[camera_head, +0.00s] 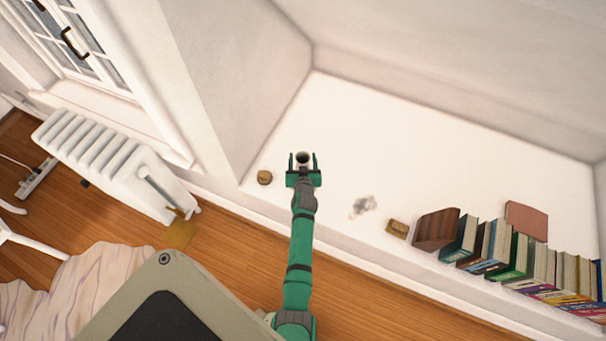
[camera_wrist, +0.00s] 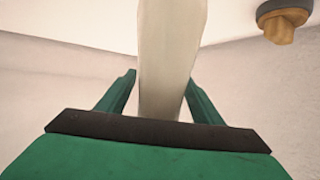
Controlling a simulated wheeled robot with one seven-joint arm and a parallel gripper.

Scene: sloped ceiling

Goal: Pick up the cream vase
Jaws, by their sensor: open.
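The cream vase (camera_head: 303,156) stands on the white ledge (camera_head: 390,130), seen from above as a small round pale rim with a dark opening. In the wrist view the vase (camera_wrist: 168,60) is a tall pale shape, its top cut off by the frame or out of sight. My green gripper (camera_head: 303,163) is open, with one finger on each side of the vase. In the wrist view the gripper (camera_wrist: 160,100) has its fingers apart, with visible gaps beside the vase. The vase's lower part is partly hidden behind the gripper body.
A small brown round object (camera_head: 264,177) sits close left of my gripper. A clear or whitish ornament (camera_head: 362,206), a small brown-gold object (camera_head: 397,229), a brown block (camera_head: 436,229) and a row of books (camera_head: 510,255) lie to the right. The ledge behind the vase is clear.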

